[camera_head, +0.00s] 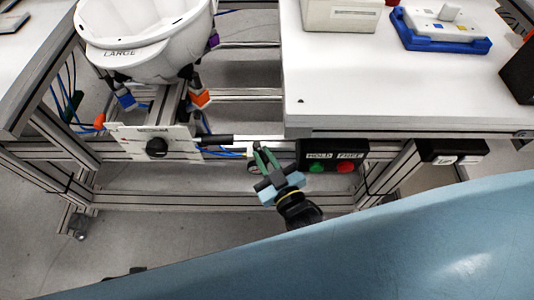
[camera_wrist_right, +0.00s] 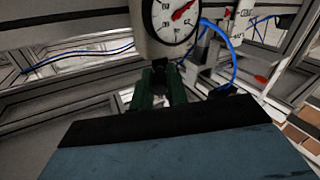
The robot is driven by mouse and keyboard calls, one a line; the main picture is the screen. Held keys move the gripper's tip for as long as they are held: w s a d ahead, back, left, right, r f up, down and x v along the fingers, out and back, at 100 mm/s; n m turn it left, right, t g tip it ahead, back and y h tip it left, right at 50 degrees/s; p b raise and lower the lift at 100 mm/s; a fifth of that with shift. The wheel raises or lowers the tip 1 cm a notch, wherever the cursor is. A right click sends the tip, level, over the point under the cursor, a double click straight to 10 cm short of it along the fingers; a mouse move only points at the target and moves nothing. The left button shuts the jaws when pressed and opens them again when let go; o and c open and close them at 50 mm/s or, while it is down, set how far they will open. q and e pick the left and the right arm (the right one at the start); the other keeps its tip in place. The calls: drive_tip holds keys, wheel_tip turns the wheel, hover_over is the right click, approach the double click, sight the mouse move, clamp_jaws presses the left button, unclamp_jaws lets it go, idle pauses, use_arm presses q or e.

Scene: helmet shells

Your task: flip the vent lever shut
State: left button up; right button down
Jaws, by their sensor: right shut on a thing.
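My right gripper (camera_head: 264,157) is beside the front rail of the frame, left of the button box. In the wrist view its green fingers (camera_wrist_right: 161,92) are close together on a small dark part, the vent lever (camera_wrist_right: 159,74), just below a round gauge. Most of the lever is hidden between the fingers, so its angle cannot be told. In the head view the lever cannot be made out behind the fingers. My left gripper is not in view.
The dial gauge (camera_wrist_right: 176,16) has a red needle. A button box (camera_head: 333,156) with green and red buttons is right of the gripper. A panel with a black knob (camera_head: 156,147) and a white helmet shell (camera_head: 150,45) are at left. The white tabletop (camera_head: 390,95) overhangs behind.

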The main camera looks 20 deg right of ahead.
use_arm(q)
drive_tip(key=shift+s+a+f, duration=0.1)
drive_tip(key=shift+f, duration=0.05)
use_arm(e)
drive_tip(key=shift+a+m+h, duration=0.15)
drive_tip(key=shift+m+h, duration=0.25)
drive_tip(key=shift+h, duration=0.2)
drive_tip(key=c, duration=1.4)
unclamp_jaws()
drive_tip(key=shift+s, duration=0.4)
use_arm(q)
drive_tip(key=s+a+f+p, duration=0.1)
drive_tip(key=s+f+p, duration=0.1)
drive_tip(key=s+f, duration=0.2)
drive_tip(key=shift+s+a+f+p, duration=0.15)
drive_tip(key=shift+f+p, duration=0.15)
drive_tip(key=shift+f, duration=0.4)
use_arm(e)
drive_tip(key=s, duration=0.4)
drive_tip(key=s+d, duration=0.1)
drive_tip(key=s, duration=0.3)
drive_tip(key=s+d, duration=0.1)
drive_tip(key=s, duration=0.3)
drive_tip(key=shift+s, duration=0.25)
